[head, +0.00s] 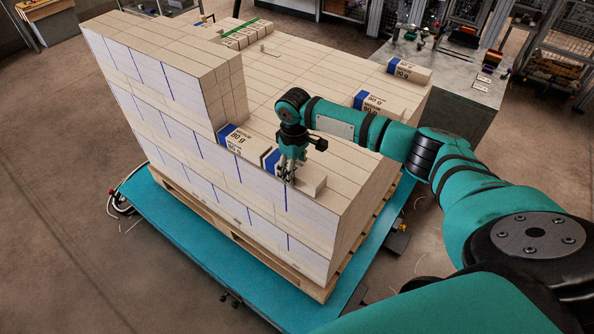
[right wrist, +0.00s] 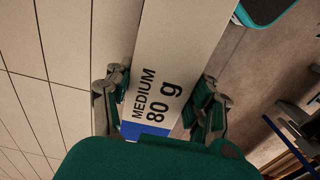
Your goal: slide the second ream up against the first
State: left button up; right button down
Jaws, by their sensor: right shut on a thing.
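The first ream (head: 238,143), white with a blue end band and an "80 g" label, lies on the stack against the raised block of reams. The second ream (head: 313,184) lies just to its right on the stack's near edge, partly hidden by my right gripper (head: 288,177). My left gripper is out of view.
The stack (head: 330,235) stands on a wooden pallet (head: 240,238) over a teal platform (head: 185,225). The raised block (head: 200,75) bounds the left. Loose reams (head: 408,71) lie at the far right edge. A grey table (head: 465,85) stands behind.

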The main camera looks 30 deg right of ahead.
jog(key=shift+w+a, duration=0.2)
jog(key=shift+w, duration=0.2)
jog(key=shift+c, duration=1.9)
grip_release()
